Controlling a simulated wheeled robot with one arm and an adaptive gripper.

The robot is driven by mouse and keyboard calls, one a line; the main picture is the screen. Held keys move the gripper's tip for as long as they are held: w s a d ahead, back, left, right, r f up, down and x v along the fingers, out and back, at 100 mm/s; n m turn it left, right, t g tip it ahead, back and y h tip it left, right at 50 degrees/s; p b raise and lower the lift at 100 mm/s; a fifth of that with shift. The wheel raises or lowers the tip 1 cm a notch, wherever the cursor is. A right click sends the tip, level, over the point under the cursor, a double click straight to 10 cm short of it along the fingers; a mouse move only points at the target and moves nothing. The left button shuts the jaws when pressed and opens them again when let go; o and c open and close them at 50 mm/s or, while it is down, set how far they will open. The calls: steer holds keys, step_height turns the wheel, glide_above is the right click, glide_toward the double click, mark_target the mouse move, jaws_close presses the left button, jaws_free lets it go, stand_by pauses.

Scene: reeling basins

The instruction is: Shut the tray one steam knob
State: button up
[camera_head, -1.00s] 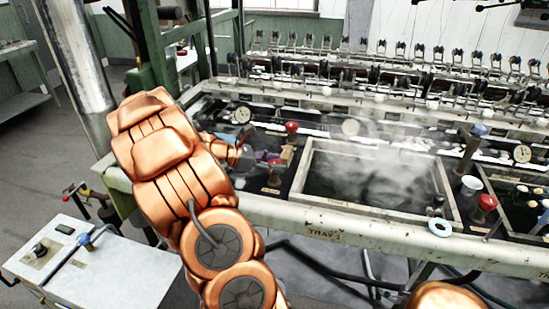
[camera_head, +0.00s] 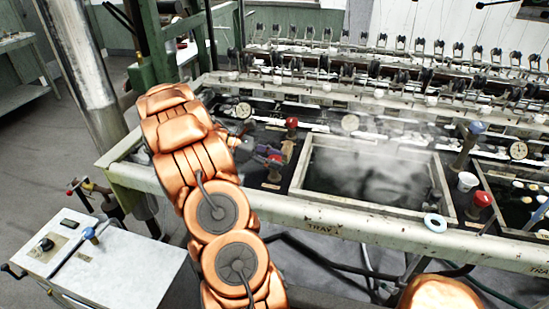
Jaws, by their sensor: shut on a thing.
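My gripper (camera_head: 247,142) is at the left end of the basin bench, at the end of my copper arm. My arm covers part of it, and its fingertips are small and dark. It is closed on a knob there, mostly hidden. A small red knob (camera_head: 275,160) shows just right of the fingers. Another red knob (camera_head: 291,123) stands upright a little farther back, apart from the gripper. The near steaming tray (camera_head: 375,203) is right of these knobs; its front label starts with TRAY, and its number is hard to read.
A third red knob (camera_head: 481,199), a white cup (camera_head: 467,181) and a tall valve with a blue top (camera_head: 467,143) stand right of the tray. A pale ring (camera_head: 435,223) lies on the front rail. A white cabinet (camera_head: 110,270) stands at lower left. Reeling gear lines the back.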

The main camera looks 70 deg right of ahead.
steer(key=o, duration=1.1)
steer(key=shift+o, duration=0.2)
steer(key=v, duration=1.2)
